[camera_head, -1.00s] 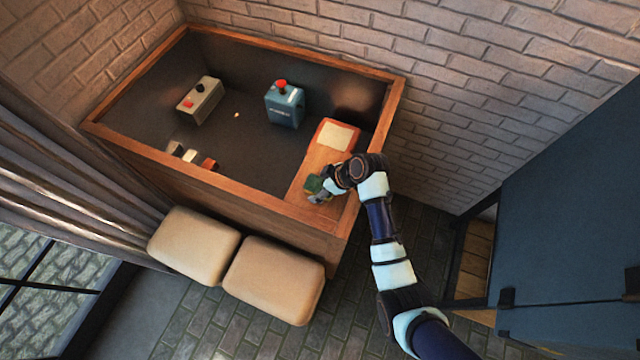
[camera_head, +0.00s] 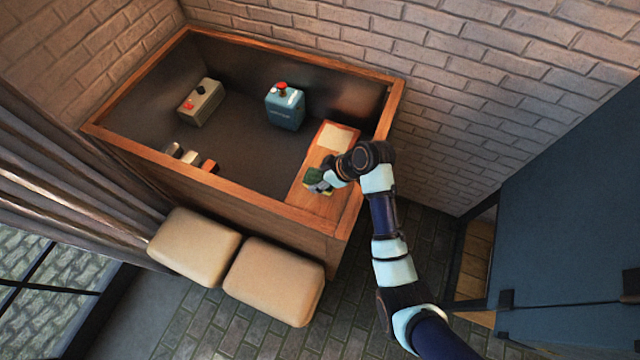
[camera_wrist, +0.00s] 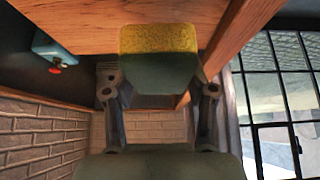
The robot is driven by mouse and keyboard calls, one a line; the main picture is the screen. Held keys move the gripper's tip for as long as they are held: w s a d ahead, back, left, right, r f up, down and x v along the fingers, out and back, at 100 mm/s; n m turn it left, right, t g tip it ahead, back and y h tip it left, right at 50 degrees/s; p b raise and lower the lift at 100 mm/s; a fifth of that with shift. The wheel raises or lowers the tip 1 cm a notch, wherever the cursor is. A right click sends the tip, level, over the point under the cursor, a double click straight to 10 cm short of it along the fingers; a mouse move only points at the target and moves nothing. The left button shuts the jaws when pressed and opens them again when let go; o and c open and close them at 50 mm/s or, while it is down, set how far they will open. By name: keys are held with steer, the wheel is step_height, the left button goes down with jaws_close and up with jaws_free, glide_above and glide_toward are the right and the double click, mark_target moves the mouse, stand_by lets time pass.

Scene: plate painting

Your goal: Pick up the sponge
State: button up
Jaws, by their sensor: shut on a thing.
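The sponge (camera_wrist: 158,40) has a yellow layer and a dark green layer. In the wrist view it sits between the two fingers of my gripper (camera_wrist: 158,88), which is shut on it. In the head view my gripper (camera_head: 326,184) is over the wooden right-hand section of the bench (camera_head: 312,205). The sponge shows there as a small green patch (camera_head: 314,175) at the fingers, partly hidden by them. I cannot tell how far it is above the wood.
A pale board (camera_head: 338,137) lies at the back of the wooden section. A blue box with a red button (camera_head: 285,108) and a grey control box (camera_head: 201,102) stand in the dark basin. Small blocks (camera_head: 190,157) lie near its front edge. A raised wooden rim (camera_head: 250,203) surrounds the bench.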

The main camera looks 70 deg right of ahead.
mark_target(320, 179)
step_height(320, 179, up, 14)
steer(key=shift+r+p, duration=0.25)
steer(key=shift+p, duration=0.1)
steer(key=shift+o, duration=0.4)
